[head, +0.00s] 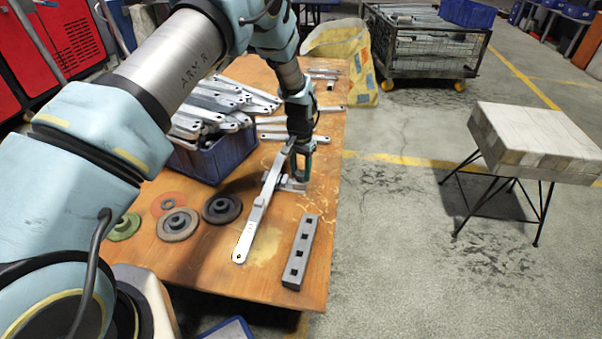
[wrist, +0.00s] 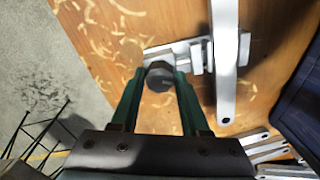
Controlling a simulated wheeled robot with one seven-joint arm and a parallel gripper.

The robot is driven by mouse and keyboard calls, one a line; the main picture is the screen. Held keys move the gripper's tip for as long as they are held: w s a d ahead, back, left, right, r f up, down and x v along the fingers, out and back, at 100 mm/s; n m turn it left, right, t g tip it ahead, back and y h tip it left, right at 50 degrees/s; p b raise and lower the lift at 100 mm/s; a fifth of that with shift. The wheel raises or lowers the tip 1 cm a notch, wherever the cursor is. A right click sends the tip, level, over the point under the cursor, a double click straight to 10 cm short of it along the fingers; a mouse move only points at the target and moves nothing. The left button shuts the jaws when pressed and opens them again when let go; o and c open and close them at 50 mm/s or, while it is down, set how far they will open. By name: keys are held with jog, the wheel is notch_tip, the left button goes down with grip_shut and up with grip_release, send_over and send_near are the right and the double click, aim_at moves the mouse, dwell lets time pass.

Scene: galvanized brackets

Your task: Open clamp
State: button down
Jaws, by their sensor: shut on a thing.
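The clamp (head: 292,185) is a small grey metal piece on the wooden table, beside and against a long galvanized bracket (head: 252,219). In the wrist view the clamp (wrist: 178,50) reaches to the bracket (wrist: 226,75), and a dark round knob or handle end (wrist: 159,79) sits at its near side. My gripper (head: 303,174) is down at the clamp. In the wrist view the green fingers of my gripper (wrist: 160,73) stand on both sides of the dark handle and are shut on it. The clamp's jaw contact with the bracket is too small to tell.
A blue bin (head: 222,160) full of brackets stands left of the clamp. Grinding discs (head: 178,224) lie near the front left. A grey bar with square holes (head: 301,252) lies at the right front. Loose brackets lie behind. A wooden-topped stool (head: 535,140) stands on the floor.

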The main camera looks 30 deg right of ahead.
jog(key=n, duration=0.6)
jog(key=shift+n, duration=0.4)
jog(key=shift+c, duration=2.4)
grip_release()
